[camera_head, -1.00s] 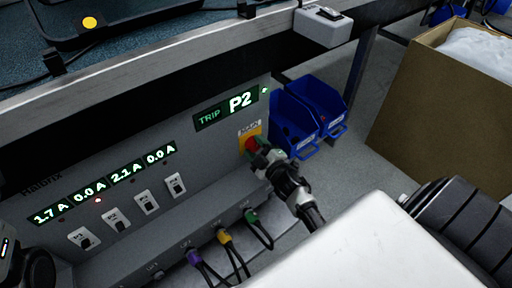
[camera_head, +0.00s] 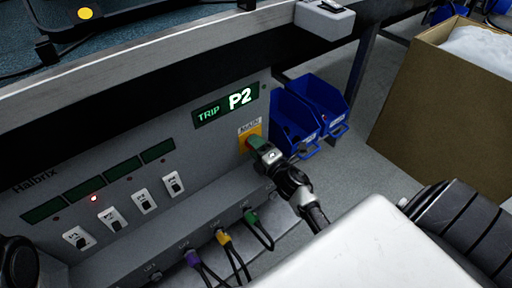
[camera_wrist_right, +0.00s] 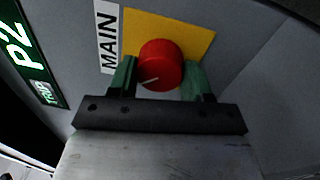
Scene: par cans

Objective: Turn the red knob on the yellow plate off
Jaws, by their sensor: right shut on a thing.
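The red knob (camera_wrist_right: 161,65) sits on the yellow plate (camera_wrist_right: 190,28), beside the MAIN label. Its white mark points to the lower left in the right wrist view. My right gripper (camera_wrist_right: 160,77) has its green fingers on either side of the knob and is shut on it. In the head view, the yellow plate (camera_head: 257,130) is at the right end of the grey panel, and my right gripper (camera_head: 257,147) covers most of the knob. My left gripper is not in view.
The display (camera_head: 226,105) reads TRIP P2. Several small displays above the white switches (camera_head: 143,201) are dark; one red light (camera_head: 94,198) is lit. Coloured plugs with cables (camera_head: 223,238) stand below. Blue bins (camera_head: 318,105) and a cardboard box (camera_head: 430,110) are at right.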

